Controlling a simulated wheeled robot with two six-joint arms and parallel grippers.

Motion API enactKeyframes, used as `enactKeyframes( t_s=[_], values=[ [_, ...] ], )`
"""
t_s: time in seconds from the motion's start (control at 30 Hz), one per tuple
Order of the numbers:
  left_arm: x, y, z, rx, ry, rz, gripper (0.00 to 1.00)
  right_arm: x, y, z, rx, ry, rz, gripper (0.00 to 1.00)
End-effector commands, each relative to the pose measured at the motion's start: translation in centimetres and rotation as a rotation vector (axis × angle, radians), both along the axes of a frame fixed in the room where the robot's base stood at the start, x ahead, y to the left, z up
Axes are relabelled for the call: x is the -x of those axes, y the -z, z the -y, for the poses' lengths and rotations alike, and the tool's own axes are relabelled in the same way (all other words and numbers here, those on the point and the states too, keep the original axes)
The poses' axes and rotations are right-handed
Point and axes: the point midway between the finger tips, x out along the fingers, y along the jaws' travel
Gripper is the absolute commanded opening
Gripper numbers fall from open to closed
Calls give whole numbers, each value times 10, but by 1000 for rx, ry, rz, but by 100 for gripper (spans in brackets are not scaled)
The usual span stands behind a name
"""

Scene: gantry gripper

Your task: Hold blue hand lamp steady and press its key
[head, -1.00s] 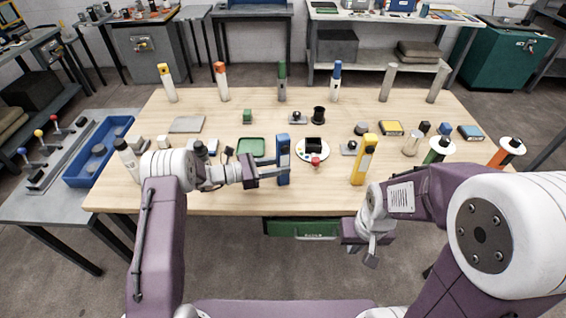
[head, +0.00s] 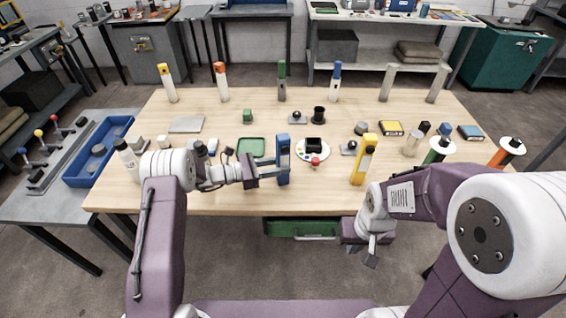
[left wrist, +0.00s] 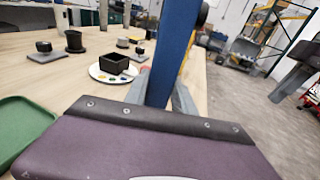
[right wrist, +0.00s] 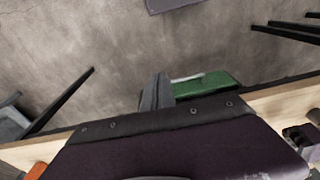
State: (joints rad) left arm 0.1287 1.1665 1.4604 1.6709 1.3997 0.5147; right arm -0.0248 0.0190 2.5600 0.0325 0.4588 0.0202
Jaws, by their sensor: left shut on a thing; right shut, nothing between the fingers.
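The blue hand lamp (head: 283,165) stands upright near the front edge of the table, left of the white round plate. My left gripper (head: 275,171) comes in from the left and is shut on the lamp's body. In the left wrist view the blue lamp (left wrist: 172,60) rises between the two grey fingers (left wrist: 160,97). The lamp's key cannot be made out. My right gripper (head: 371,255) is shut and empty, in front of the table and below its edge. In the right wrist view its closed fingers (right wrist: 157,92) point over the floor.
A yellow hand lamp (head: 364,160) stands to the right of the blue one. The white plate (head: 313,151) with a black box and a red knob lies between them. A green tray (head: 251,147) lies behind the left gripper. A green drawer (head: 302,228) hangs under the table edge.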

Motion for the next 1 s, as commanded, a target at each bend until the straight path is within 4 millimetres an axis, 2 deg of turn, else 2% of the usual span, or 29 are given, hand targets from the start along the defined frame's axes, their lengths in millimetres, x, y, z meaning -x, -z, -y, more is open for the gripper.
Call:
enactKeyframes(
  t_s=[0.07, 0.17, 0.27, 0.37, 0.43, 0.5, 0.57, 0.67, 0.7, 0.77, 0.8, 0.87, 0.9, 1.0],
  values=[
    [0, 0, 0, -1, -1, 0, 2, 1, 0, 0, -1, 13, -2, 0],
    [0, 0, 0, -1, -1, 0, 2, 20, 1, 4, 16, 36, -84, 0],
    [0, 0, 0, -1, -1, 0, 2, 50, -8, 37, 153, -14, -236, 0],
    [0, 0, 0, -1, 0, 0, 2, 69, -28, 89, 403, -116, -420, 0],
    [0, 0, 0, -1, 0, 0, 2, 61, -51, 123, 637, -231, -519, 0],
    [0, 0, 0, 0, 0, 0, 2, 35, -78, 144, 880, -347, -566, 0],
    [0, 0, 0, 0, 0, 0, 2, 5, -99, 148, 1072, -442, -565, 0],
    [0, 0, 0, -1, -1, 0, 2, -47, -127, 132, 1349, -584, -509, 0],
    [0, 0, 0, -1, -1, 0, 2, -66, -135, 119, 1446, -637, -473, 0],
    [0, 0, 0, -1, -1, 0, 2, -93, -143, 95, 1576, -715, -408, 0],
    [0, 0, 0, -1, -1, 0, 2, -108, -147, 75, 1652, -766, -360, 0],
    [0, 0, 0, -1, 0, 0, 2, -127, -149, 44, 1755, -845, -283, 0],
    [0, 1, 0, -1, 0, 0, 2, -136, -148, 21, 1814, -899, -231, 0],
    [0, 1, 0, -1, 0, -1, 2, -150, -138, -36, 1924, -1039, -109, 0]
  ],
)
